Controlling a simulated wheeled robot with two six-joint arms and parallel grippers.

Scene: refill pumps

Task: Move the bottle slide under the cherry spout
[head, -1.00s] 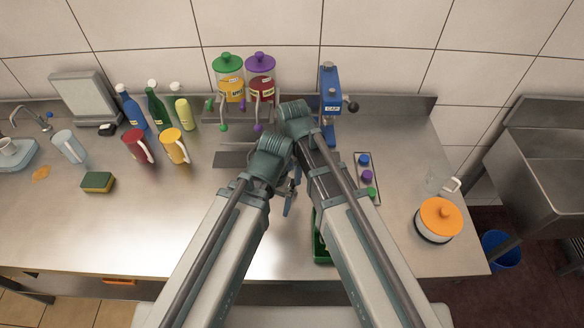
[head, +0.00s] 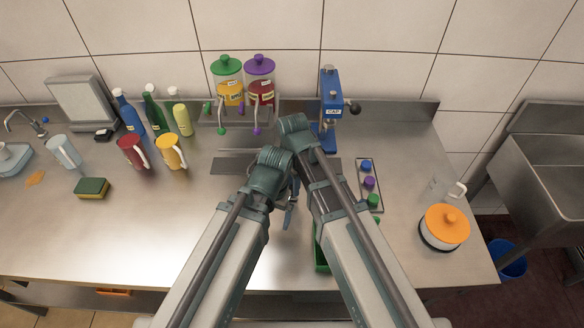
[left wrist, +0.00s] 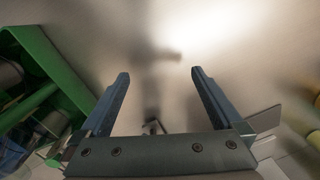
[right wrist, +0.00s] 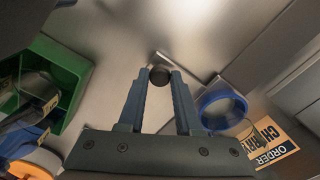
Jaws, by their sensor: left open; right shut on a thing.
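Two jars with spouts stand at the back in the head view. The green-lidded jar (head: 228,78) holds orange liquid, and the purple-lidded jar (head: 260,80) holds dark red liquid. A dark flat plate (head: 228,167) lies in front of them, partly hidden by my arms. My right gripper (right wrist: 160,82) is shut on a dark round knob (right wrist: 160,74), beside a thin metal bar. A blue-rimmed round thing (right wrist: 222,99) sits right of its fingers; I cannot tell if it is the bottle. My left gripper (left wrist: 160,76) is open and empty above bare metal.
A green crate (right wrist: 70,85) is left in the right wrist view. An order card reading "CHERRY" (right wrist: 272,143) lies at right. A blue press (head: 330,100) stands right of the jars, and a tray with colored caps (head: 369,183) is nearby. Mugs and bottles stand left.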

